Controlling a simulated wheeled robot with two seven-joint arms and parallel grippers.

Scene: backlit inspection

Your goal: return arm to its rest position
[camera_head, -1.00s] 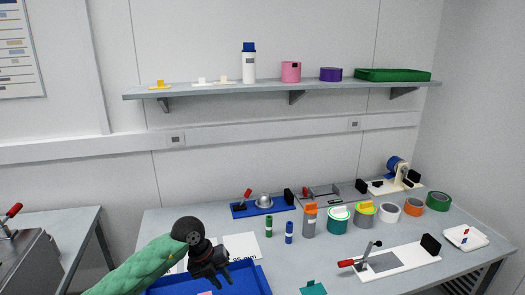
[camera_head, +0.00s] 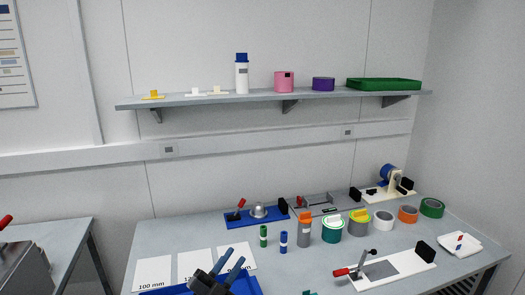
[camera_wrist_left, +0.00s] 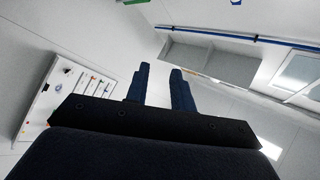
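My left gripper (camera_head: 229,264) is at the bottom of the head view, in front of the blue tray (camera_head: 250,285). Its two blue fingers point up and stand apart with nothing between them. The left wrist view shows the same gripper (camera_wrist_left: 159,80) open and empty, with the wall and ceiling beyond it. The rest of the left arm is out of the head view. My right gripper is in neither view.
White sheets (camera_head: 154,272) lie on the bench left of and behind the tray. A blue cylinder (camera_head: 283,242) and a green cylinder (camera_head: 263,235) stand behind it. A red-handled clamp fixture (camera_head: 392,268) is to the right. A shelf (camera_head: 270,97) hangs above.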

